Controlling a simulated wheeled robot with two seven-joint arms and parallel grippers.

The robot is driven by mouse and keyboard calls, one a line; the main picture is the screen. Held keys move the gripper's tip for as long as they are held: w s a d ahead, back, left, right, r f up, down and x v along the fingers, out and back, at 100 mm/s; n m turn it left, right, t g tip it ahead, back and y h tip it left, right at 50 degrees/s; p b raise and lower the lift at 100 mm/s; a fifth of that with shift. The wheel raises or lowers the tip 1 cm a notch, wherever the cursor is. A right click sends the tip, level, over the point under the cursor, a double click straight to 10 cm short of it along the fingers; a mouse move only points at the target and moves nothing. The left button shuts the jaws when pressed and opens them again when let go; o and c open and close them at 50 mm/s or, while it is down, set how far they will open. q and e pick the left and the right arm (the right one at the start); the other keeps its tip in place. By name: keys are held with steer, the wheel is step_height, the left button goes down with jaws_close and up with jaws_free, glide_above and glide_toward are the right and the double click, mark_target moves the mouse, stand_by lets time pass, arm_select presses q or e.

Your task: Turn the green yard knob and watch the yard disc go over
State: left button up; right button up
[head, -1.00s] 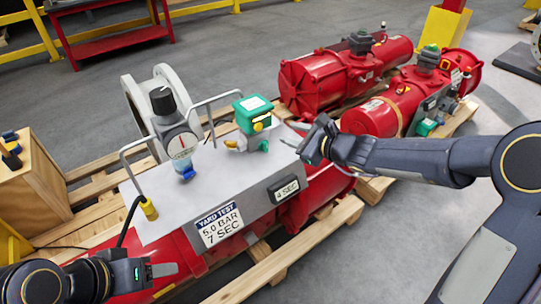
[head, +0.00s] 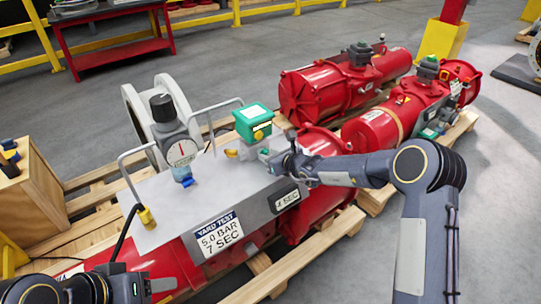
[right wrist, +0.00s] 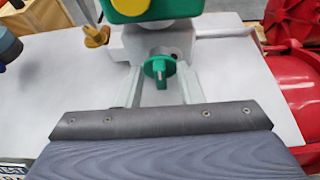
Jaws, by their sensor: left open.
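The green knob (right wrist: 160,68), with a raised grip bar, sits on the front of a grey valve body below a green box (head: 253,122). My right gripper (right wrist: 161,88) is open, with one pale finger on each side of the knob's lower part; I cannot tell whether they touch it. In the head view my right gripper (head: 268,157) is beside the valve and the knob is hidden. A yellow round piece (head: 259,135) on the green box may be the yard disc; I cannot tell. My left gripper (head: 158,287) is open and empty at lower left.
The grey panel (head: 175,215) bears a gauge with a black regulator (head: 180,145), metal hoop handles and a yellow lever (head: 232,153). Several red actuators (head: 325,90) lie on pallets behind. A wooden box (head: 30,195) stands at left.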

jaws_close()
steer(key=shift+r+p, duration=0.15)
steer(key=shift+p, duration=0.35)
steer(key=m+p, duration=0.1)
steer(key=p, duration=0.2)
steer(key=m+y+p, duration=0.1)
steer(key=p, duration=0.2)
steer(key=m+g+y+p, duration=0.1)
steer(key=p, duration=0.2)
steer(key=shift+w+d, duration=0.3)
steer(key=shift+d, duration=0.05)
steer(key=shift+m+y+p, duration=0.4)
steer(key=shift+m+p, duration=0.1)
steer(key=shift+p, duration=0.1)
steer(key=shift+d+f+m, duration=0.1)
steer(key=shift+f+m, duration=0.2)
jaws_free()
